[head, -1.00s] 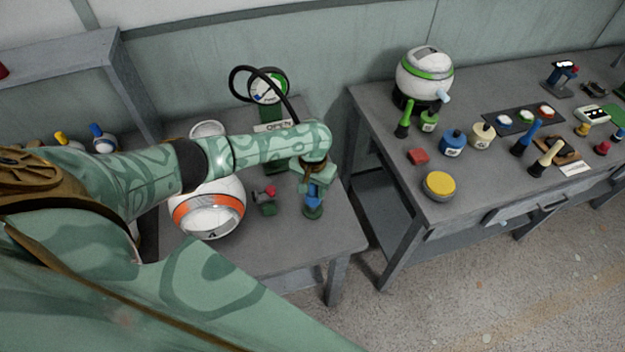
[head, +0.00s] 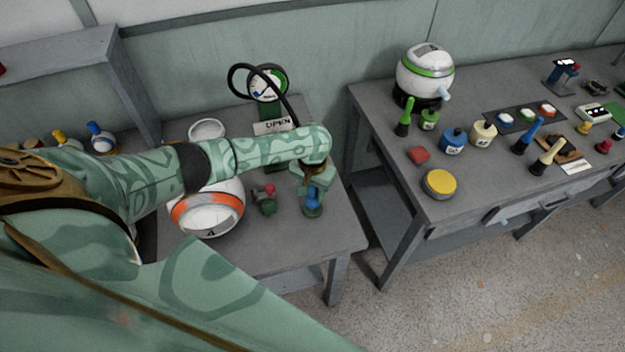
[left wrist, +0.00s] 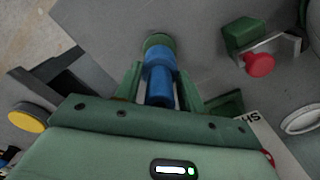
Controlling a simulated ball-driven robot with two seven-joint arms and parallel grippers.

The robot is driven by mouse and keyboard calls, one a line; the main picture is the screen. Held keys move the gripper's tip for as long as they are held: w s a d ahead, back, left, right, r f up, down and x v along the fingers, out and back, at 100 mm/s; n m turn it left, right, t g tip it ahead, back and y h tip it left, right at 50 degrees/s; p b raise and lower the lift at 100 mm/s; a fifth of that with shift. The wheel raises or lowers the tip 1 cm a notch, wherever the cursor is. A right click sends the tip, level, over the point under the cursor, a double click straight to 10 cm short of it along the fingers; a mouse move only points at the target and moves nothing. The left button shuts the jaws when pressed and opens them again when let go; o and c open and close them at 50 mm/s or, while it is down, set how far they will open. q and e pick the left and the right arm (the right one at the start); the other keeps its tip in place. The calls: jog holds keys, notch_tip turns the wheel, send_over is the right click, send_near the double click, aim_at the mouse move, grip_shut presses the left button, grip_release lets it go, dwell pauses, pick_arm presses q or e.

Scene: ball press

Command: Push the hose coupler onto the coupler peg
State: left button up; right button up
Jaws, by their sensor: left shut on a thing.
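My left gripper (head: 314,197) is shut on the blue hose coupler (head: 313,201), above the small table on the left. The left wrist view shows the blue coupler (left wrist: 160,82) between the two green fingers. The green coupler peg (head: 312,212) stands on the table directly below the coupler. In the left wrist view the green peg end (left wrist: 157,41) lies in line with the coupler, and the two appear to meet. How deep the coupler sits on the peg cannot be told. My right gripper is not in view.
A green valve block with a red knob (head: 269,189) stands left of the peg. A white ball with an orange band (head: 207,210) sits further left. The table's right edge is close.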

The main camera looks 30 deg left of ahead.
pick_arm(q)
jog(key=shift+f+b, duration=0.55)
jog(key=shift+f, duration=0.65)
jog(key=o, duration=1.2)
jog(key=shift+c, duration=0.2)
notch_tip(320, 180, up, 15)
jog(key=p, duration=0.6)
jog(key=shift+p, duration=0.35)
jog(key=shift+r, duration=0.6)
jog(key=shift+s+f, duration=0.1)
